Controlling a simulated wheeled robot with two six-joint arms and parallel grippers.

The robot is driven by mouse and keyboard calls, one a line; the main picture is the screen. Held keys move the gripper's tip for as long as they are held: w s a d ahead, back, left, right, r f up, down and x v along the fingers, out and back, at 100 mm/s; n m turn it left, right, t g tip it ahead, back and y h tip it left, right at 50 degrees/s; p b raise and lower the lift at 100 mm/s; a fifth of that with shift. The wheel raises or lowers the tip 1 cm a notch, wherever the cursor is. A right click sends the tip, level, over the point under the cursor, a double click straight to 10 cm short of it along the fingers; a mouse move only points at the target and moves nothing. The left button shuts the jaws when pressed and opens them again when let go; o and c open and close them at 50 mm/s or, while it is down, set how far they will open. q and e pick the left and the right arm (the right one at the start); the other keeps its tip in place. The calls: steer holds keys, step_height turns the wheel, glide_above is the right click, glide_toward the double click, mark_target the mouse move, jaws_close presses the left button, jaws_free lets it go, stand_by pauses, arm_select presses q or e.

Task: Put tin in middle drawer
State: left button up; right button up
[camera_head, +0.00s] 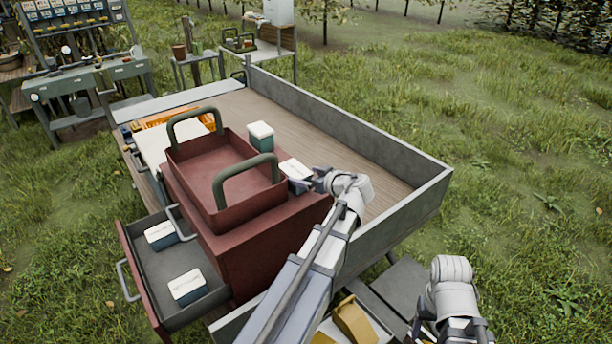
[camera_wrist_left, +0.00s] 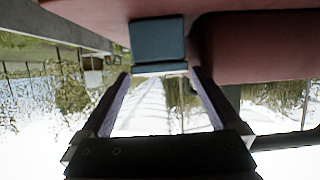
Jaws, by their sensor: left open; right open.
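A teal tin with a white lid (camera_head: 296,170) stands on top of the red cabinet (camera_head: 255,245), right of the tray. My left gripper (camera_head: 312,182) is at its right side, open. In the left wrist view the tin (camera_wrist_left: 158,42) lies between and just beyond the tips of my open left gripper (camera_wrist_left: 160,72); contact cannot be told. A drawer (camera_head: 167,262) is pulled out at the cabinet's left and holds two tins (camera_head: 160,236) (camera_head: 187,287). Its level among the drawers is unclear. My right gripper (camera_head: 424,332) is open, partly cut off at the bottom edge.
A red tray with two green handles (camera_head: 220,185) sits on the cabinet. Another tin (camera_head: 261,135) stands behind it. The cabinet is on a walled wooden cart bed (camera_head: 400,153), with free room behind and right. A yellow object (camera_head: 353,322) lies below my left arm. Benches stand behind.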

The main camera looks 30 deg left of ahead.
arm_select(q)
steer(key=p+v, duration=0.4)
steer(key=v, duration=0.7)
steer(key=shift+s+d+r, duration=0.15)
steer(key=shift+s+d, duration=0.05)
